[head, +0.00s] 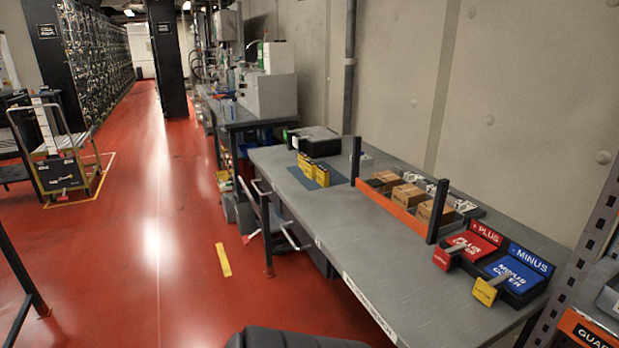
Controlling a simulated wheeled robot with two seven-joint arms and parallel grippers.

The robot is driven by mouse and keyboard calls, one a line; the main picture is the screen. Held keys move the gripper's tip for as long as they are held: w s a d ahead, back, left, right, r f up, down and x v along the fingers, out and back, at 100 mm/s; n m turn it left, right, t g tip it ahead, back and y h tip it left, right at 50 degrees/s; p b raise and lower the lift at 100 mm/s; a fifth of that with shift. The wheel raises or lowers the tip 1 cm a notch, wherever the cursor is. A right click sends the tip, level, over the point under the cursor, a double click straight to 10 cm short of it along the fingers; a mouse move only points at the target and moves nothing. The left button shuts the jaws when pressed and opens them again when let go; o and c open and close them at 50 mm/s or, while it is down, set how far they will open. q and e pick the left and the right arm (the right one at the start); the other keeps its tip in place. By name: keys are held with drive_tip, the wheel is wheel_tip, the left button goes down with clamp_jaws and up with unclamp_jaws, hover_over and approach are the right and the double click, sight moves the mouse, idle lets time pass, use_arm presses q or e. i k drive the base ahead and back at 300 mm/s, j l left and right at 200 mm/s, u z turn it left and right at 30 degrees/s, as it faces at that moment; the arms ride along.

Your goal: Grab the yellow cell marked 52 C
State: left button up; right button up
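Several yellow cells (313,170) stand close together in a row on a dark blue mat (330,178) at the far part of the grey workbench (330,220). They are too small for me to read any marking, so I cannot tell which one is marked 52 C. Neither of my grippers shows in this view.
A black case (315,139) stands behind the cells. An orange-fronted tray (393,205) holds brown boxes. A red PLUS stand (473,246) and a blue MINUS stand (514,276) are at the bench's near right. Dark posts rise along the bench. Red floor left is mostly clear.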

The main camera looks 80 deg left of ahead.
sight(322, 173)
drive_tip(key=u, duration=2.7)
